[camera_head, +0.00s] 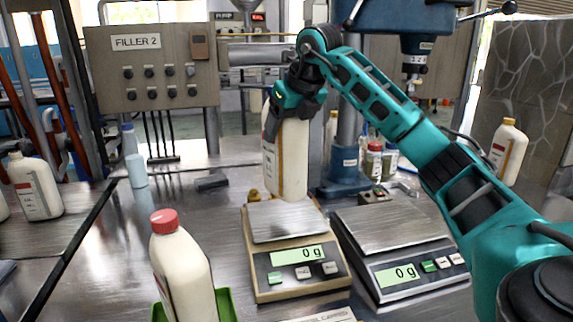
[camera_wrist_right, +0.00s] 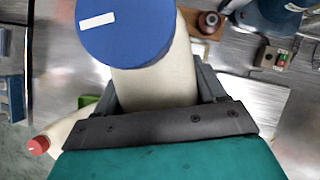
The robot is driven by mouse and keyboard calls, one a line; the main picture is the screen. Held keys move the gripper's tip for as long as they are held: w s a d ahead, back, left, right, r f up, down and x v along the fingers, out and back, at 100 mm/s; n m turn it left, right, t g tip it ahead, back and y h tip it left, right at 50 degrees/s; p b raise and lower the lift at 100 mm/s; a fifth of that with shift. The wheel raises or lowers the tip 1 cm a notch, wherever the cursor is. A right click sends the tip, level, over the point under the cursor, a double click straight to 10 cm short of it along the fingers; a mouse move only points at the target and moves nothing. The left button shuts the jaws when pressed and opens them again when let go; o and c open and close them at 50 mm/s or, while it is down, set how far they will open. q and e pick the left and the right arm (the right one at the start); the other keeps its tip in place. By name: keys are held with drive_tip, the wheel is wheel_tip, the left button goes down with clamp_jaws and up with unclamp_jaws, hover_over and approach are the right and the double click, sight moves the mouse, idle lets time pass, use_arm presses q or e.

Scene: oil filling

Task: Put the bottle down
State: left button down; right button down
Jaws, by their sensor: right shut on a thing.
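My right gripper (camera_head: 287,108) is shut on a cream bottle (camera_head: 287,160) near its top and holds it upright. The gripper hides the bottle's top in the head view. In the right wrist view the held bottle (camera_wrist_right: 155,88) runs away from me below a large blue round part (camera_wrist_right: 125,30) with a white mark. The bottle's base shows at the back edge of the left scale's metal plate (camera_head: 286,222). That scale's display (camera_head: 297,255) reads 0 g. I cannot tell exactly how high the base is. My left gripper is not in view.
A second scale (camera_head: 405,275), also reading 0 g, stands to the right. A red-capped bottle (camera_head: 182,270) stands in a green tray (camera_head: 225,305) at the front left. Small jars (camera_head: 374,160) and the blue machine stand (camera_head: 345,188) are behind. Bare metal table (camera_head: 215,225) lies left of the scale.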

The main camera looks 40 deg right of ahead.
sight(287, 155)
wheel_tip(287, 155, down, 2)
drive_tip(key=shift+f, duration=0.1)
wheel_tip(287, 155, down, 3)
drive_tip(key=shift+f+b, duration=0.1)
drive_tip(key=shift+b, duration=0.6)
drive_tip(key=shift+f, duration=0.4)
drive_tip(key=shift+c, duration=2.4)
unclamp_jaws()
drive_tip(key=shift+f, duration=0.15)
drive_tip(key=o, duration=0.4)
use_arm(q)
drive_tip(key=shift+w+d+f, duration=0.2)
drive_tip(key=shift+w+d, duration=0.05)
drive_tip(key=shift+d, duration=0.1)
